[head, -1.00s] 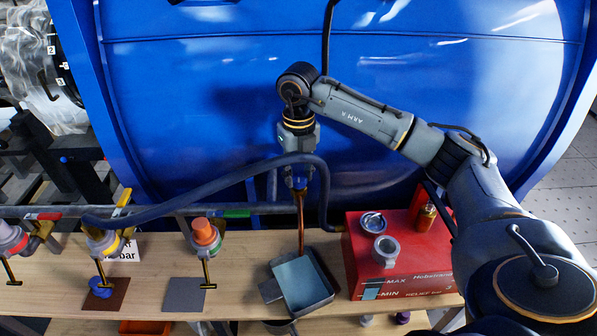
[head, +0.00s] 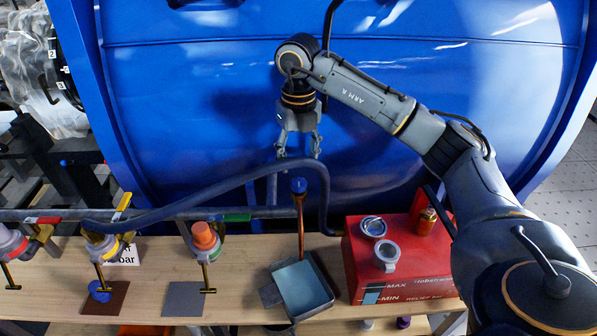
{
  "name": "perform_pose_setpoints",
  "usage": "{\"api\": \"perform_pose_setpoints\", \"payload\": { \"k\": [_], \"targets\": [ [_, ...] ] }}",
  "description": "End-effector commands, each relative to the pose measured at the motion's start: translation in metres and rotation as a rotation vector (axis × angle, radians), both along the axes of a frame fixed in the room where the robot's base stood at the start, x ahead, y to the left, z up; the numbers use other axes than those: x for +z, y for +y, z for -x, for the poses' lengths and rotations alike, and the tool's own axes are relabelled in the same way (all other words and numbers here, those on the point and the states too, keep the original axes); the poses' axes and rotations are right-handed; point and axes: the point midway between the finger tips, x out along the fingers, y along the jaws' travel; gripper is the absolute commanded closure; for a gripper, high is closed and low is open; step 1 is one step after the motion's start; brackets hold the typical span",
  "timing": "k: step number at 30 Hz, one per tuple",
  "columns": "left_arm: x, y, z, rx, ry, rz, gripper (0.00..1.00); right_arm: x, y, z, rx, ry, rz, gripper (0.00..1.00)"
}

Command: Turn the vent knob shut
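A small blue knob (head: 298,185) sits on top of a thin copper-coloured pipe (head: 300,225) that runs down to a metal tray. I take it for the vent knob; its turned position cannot be read from here. My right gripper (head: 298,152) is just above the knob, pointing down, with its fingers spread and nothing between them. A gap shows between the fingertips and the knob. My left gripper is not in view.
The metal tray (head: 329,296) holds bluish liquid. A dark hose (head: 230,184) arches close below my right gripper. A red box (head: 361,268) stands right of the tray. Valves with yellow handles line the left. The blue tank (head: 200,90) is behind.

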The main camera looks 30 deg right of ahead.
Motion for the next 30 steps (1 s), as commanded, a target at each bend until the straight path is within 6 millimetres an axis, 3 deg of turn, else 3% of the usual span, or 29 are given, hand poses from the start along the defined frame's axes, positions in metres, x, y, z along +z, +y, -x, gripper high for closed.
{"api": "perform_pose_setpoints", "payload": {
  "k": [3,9,30],
  "targets": [
    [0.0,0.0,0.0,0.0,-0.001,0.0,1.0,0.029,0.0,-0.001,0.0,-0.003,-0.001,0.42],
    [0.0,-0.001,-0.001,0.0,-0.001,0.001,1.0,0.052,0.0,-0.001,-0.001,0.0,0.001,0.42],
    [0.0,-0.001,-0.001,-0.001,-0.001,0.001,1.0,0.059,0.0,0.0,0.0,0.003,0.0,0.42]
  ]
}}
